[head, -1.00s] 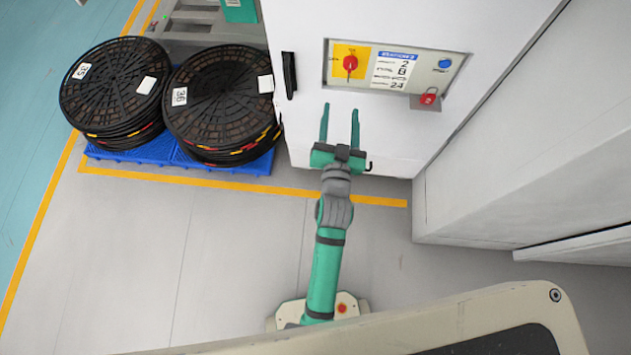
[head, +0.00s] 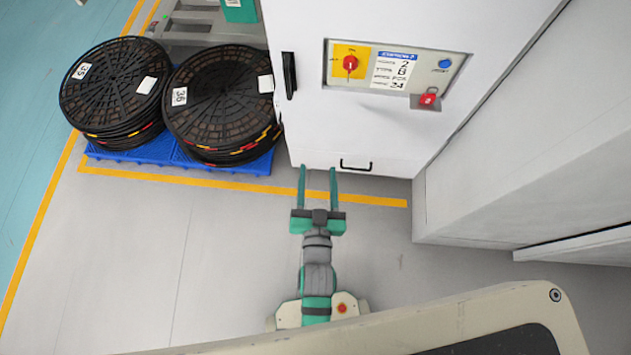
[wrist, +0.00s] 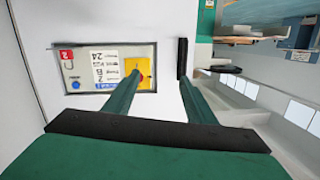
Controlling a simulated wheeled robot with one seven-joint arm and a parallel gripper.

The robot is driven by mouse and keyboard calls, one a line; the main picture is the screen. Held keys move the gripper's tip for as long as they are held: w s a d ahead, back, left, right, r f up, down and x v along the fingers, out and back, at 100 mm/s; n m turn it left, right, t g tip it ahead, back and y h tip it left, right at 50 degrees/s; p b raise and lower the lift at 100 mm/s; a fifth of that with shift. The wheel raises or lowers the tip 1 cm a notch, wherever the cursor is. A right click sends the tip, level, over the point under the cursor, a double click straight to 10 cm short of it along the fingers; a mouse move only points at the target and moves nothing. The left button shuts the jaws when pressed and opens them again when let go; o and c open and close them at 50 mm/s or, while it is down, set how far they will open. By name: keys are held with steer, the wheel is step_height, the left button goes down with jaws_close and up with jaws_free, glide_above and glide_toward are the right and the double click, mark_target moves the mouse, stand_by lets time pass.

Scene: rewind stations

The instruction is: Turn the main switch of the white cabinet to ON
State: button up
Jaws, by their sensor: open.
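The white cabinet (head: 390,130) stands at the top middle of the head view. Its recessed panel (head: 329,83) holds the main switch (head: 350,63), a red knob on a yellow plate. The knob's exact setting is too small to read. My gripper (head: 318,172) is open and empty, below the panel in the head view and apart from the switch.
The panel also has a white label, a blue button (head: 445,64) and a red padlock (head: 428,99). A black door handle (head: 289,75) and a lower handle (head: 356,165) stick out of the cabinet. Black reels (head: 222,98) stand on blue pallets at left. The floor in front is clear.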

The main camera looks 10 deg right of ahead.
steer(key=shift+s+a+f, duration=0.1)
steer(key=shift+s+a, duration=0.15)
steer(key=shift+s, duration=0.3)
steer(key=shift+s+a+f, duration=0.1)
steer(key=shift+s+a, duration=0.15)
steer(key=shift+s, duration=0.25)
steer(key=s+a+r+n+y, duration=0.1)
steer(key=s+a+n, duration=0.1)
steer(key=s, duration=0.6)
steer(key=s+a+r+n+g+y, duration=0.1)
steer(key=s+a+y, duration=0.1)
steer(key=s, duration=0.7)
steer(key=shift+a+r+n, duration=0.4)
steer(key=shift+a, duration=0.15)
stand_by(0.6)
